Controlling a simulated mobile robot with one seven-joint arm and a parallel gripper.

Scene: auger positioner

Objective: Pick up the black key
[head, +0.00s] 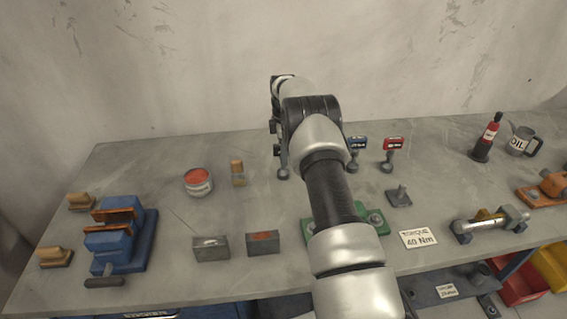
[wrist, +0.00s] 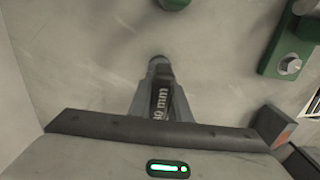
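The black key (wrist: 160,98) shows in the wrist view as a dark upright tag with white lettering ending in "mm". My gripper (wrist: 161,88) has its two grey fingers on either side of the tag, with no gap that I can see, so it looks shut on the key. In the head view my arm hides most of the gripper and the tag. The key's grey round foot (head: 283,174) shows below, at or very near the bench top. A blue-tagged key (head: 356,142) and a red-tagged key (head: 393,143) stand upright to the right.
The grey bench (head: 130,170) carries a green plate (head: 378,218) under my arm. A red-topped tin (head: 198,181) and a wooden-topped piece (head: 238,172) stand left of the key. Two grey blocks (head: 211,248) (head: 263,243) lie nearer. A blue vise (head: 112,245) sits far left.

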